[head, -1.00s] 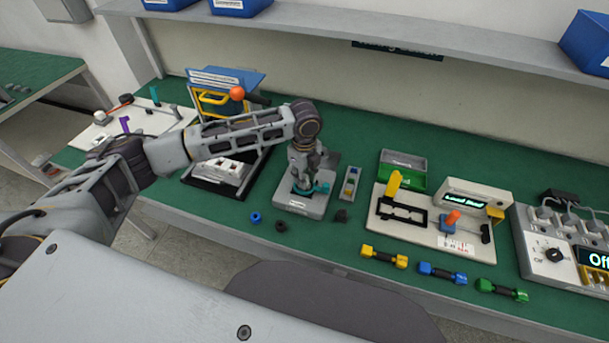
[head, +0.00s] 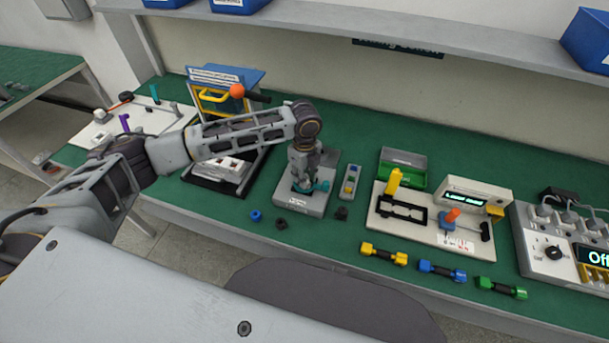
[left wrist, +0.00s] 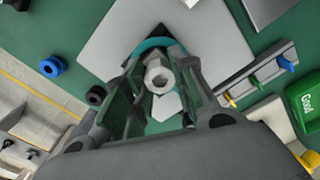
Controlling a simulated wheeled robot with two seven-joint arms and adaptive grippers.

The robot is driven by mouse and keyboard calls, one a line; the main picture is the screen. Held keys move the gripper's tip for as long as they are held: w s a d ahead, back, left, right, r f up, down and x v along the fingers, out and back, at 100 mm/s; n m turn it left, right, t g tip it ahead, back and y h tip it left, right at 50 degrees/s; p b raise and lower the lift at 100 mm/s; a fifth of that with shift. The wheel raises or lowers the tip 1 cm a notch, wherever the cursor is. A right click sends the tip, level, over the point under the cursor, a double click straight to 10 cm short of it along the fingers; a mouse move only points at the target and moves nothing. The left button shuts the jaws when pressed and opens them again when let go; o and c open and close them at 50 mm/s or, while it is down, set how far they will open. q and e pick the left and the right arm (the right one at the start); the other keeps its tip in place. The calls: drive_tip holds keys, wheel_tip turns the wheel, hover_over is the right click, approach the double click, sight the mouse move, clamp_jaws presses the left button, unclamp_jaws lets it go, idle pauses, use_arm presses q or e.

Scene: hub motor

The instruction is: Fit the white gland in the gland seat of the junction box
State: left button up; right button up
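The junction box (head: 313,207) is a flat light-grey block on the green bench, with a white label on its front. A teal ring-like part (head: 323,186) shows on it; it also shows in the left wrist view (left wrist: 150,44). My left gripper (head: 304,178) points down over the box. In the left wrist view its fingers (left wrist: 160,72) are closed around the white gland (left wrist: 158,76), which has a hexagonal top. The gland stands at the teal part; the seat beneath is hidden, so how deep it sits cannot be told. My right gripper is out of view.
A blue ring (head: 255,216) and a black ring (head: 281,224) lie in front of the box. A narrow grey holder (head: 350,182) and a dark small part (head: 341,214) are at its right. A black tray fixture (head: 215,180) stands at the left.

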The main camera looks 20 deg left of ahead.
use_arm(q)
drive_tip(key=o, duration=0.5)
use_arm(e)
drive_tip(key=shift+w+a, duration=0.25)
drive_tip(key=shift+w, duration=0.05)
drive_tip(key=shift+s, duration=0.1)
use_arm(q)
drive_tip(key=shift+r, duration=0.9)
wheel_tip(320, 180, up, 10)
drive_tip(key=shift+r, duration=0.1)
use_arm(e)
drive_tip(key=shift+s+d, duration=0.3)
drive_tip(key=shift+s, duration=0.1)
